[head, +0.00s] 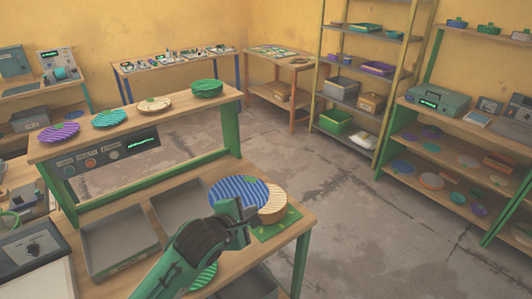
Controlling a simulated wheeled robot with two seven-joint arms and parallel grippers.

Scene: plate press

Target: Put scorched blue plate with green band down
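My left gripper (240,214) reaches up from the bottom over the right end of the near bench. It appears shut on the near edge of a blue plate (238,190) with pale stripes. The blue plate is beside and partly in front of a tan round piece (273,203), which rests at a green mat (283,225). Whether the blue plate touches them is hard to tell. My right gripper is not in view.
Two grey trays (118,250) sit on the near bench (292,240). A green striped plate (203,277) is partly hidden by my arm. The raised shelf behind holds a purple plate (58,132), a teal plate (109,119), a cream plate (154,104) and green bowls (206,89).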

